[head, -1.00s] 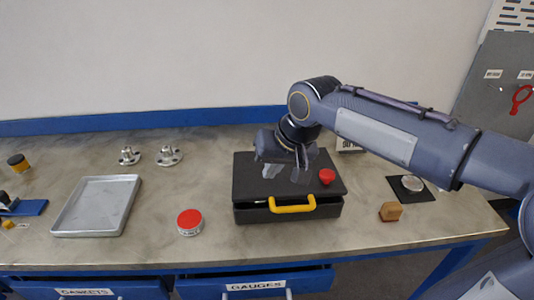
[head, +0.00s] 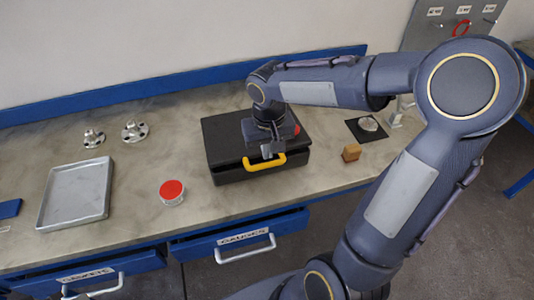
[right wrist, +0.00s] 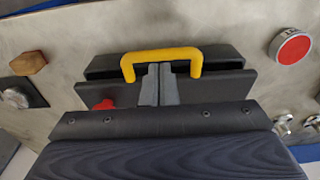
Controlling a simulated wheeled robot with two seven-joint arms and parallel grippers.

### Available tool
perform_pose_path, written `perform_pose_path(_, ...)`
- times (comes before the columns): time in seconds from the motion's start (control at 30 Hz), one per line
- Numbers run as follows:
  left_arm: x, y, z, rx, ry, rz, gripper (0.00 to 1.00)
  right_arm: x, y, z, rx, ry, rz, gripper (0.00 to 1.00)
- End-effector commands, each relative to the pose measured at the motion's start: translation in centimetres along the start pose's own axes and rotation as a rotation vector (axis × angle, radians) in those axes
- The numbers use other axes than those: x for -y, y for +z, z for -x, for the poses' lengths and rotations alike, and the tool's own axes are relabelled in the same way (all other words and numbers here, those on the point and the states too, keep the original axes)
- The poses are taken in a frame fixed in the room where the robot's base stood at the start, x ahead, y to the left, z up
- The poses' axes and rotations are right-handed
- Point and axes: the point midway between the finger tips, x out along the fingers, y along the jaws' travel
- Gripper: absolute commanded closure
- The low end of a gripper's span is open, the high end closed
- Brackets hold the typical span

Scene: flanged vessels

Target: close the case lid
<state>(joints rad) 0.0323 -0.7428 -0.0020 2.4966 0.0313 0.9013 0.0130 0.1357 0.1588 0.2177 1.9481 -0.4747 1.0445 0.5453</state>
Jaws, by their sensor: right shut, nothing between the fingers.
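The black case (head: 230,176) stands on the bench, with its yellow handle (head: 265,164) on the front side. Its lid (head: 222,132) lies over the base, with a dark gap along the front edge, so it looks slightly raised. A red knob (head: 297,130) shows on the lid's right part. My right gripper (head: 268,153) is shut and empty, over the lid's front part just behind the handle. In the right wrist view the closed fingers (right wrist: 159,84) point at the lid (right wrist: 222,84) beside the handle (right wrist: 162,55); contact is unclear. My left gripper is out of view.
A red-topped tin (head: 171,192) and a metal tray (head: 76,194) lie left of the case. Two flanged metal parts (head: 134,131) stand behind them. A wooden block (head: 351,152) and a dark mat (head: 358,134) are at right. The gauges drawer (head: 240,236) stands partly open below.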

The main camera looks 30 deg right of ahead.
Motion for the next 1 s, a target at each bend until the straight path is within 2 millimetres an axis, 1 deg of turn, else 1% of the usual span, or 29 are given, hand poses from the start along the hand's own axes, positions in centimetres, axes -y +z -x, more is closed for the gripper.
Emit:
perform_pose_path(0.1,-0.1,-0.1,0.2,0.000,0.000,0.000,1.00,0.0,0.1,-1.5,0.003,0.000,0.001,1.00)
perform_pose_path(0.2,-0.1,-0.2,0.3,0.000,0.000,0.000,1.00,0.0,0.0,-2.2,0.001,-0.001,0.000,1.00)
perform_pose_path(0.33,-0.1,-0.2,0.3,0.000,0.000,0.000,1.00,0.0,0.0,-2.6,0.000,-0.001,0.000,1.00)
perform_pose_path(0.67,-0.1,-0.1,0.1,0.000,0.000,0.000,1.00,0.0,0.0,-2.8,-0.001,-0.001,0.000,1.00)
perform_pose_path(0.77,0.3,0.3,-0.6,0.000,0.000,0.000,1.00,0.0,0.2,-3.7,-0.001,-0.001,0.001,1.00)
perform_pose_path(1.0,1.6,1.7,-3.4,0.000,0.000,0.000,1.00,0.1,1.1,-6.8,-0.001,-0.001,0.002,1.00)
